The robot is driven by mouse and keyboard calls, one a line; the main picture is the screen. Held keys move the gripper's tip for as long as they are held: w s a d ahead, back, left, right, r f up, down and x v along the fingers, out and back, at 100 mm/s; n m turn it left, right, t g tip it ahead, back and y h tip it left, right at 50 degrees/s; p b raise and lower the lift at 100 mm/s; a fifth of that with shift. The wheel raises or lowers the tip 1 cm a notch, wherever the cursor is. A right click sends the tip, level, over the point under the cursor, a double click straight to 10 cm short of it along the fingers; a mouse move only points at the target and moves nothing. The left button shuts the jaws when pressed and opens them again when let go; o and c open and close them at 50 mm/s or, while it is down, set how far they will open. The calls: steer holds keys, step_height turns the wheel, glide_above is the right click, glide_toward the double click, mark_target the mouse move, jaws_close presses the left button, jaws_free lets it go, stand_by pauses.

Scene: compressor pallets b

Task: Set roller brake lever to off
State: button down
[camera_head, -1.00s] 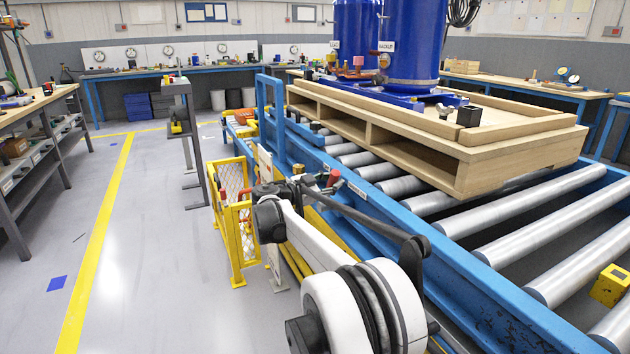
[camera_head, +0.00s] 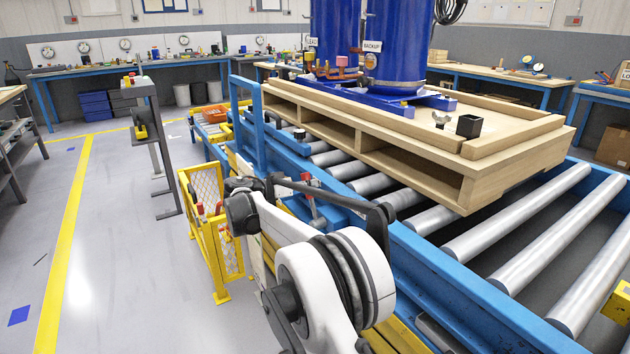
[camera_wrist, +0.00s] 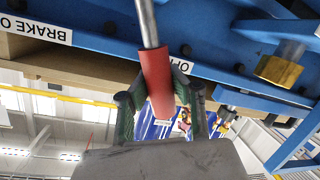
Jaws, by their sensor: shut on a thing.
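The roller brake lever shows in the wrist view as a grey metal rod (camera_wrist: 148,24) with a red grip (camera_wrist: 156,75). My gripper (camera_wrist: 160,92) has its dark fingers on both sides of the red grip and is shut on it. In the head view the red grip (camera_head: 306,179) shows small beside the blue conveyor rail, behind my arm; the fingers are hard to make out there. A white label reading "BRAKE O…" (camera_wrist: 36,29) is left of the rod, and a partly hidden label starting "OF" (camera_wrist: 180,67) is right of it. The lever's pivot is out of the wrist view.
A wooden pallet (camera_head: 430,165) carrying blue compressor tanks (camera_head: 395,50) rests on the rollers (camera_head: 530,215). A yellow mesh guard (camera_head: 208,215) stands left of my arm. The floor at left is open.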

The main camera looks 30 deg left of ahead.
steer(key=shift+w+a+f+n, duration=0.35)
steer(key=shift+a+f+n, duration=0.25)
steer(key=shift+a+n, duration=0.1)
steer(key=c, duration=1.5)
jaws_free()
steer(key=shift+a, duration=0.1)
steer(key=shift+o, duration=0.2)
steer(key=v, duration=1.2)
steer(key=shift+w+a+r, duration=0.1)
steer(key=shift+w+a, duration=0.05)
